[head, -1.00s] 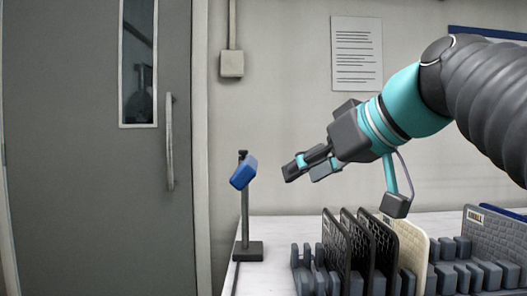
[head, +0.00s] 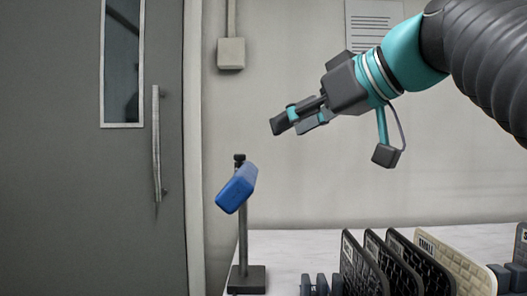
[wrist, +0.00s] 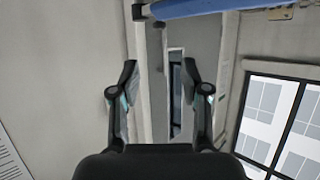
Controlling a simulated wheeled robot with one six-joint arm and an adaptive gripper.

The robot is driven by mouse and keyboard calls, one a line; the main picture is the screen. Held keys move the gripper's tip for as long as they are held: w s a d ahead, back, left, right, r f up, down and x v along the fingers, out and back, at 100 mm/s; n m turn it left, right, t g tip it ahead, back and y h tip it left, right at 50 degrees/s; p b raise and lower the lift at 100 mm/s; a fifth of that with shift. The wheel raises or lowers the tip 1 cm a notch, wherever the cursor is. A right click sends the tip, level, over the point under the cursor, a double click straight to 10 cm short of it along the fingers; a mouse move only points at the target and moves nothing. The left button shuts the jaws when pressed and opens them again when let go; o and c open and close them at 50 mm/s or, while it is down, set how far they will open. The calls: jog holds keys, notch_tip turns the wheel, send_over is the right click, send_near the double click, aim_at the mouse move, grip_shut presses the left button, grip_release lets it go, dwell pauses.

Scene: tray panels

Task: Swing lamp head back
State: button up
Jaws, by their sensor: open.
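The lamp has a blue head (head: 237,188) on a thin dark post (head: 243,240) with a square black base, standing near the left end of the white table. The head is tilted, its lower end toward the left and front. My gripper (head: 279,122) is up and to the right of the lamp head, apart from it and empty. In the wrist view my gripper (wrist: 160,80) has its two fingers spread wide. The blue lamp head (wrist: 205,7) crosses the top edge there, partly cut off, beyond the fingertips.
Several dark panels (head: 385,265) and a cream panel (head: 455,262) stand in grey racks on the white table (head: 300,245), right of the lamp. A grey door (head: 60,200) with a handle is at left. The space between gripper and lamp is clear.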

jog(key=x, duration=1.3)
grip_shut()
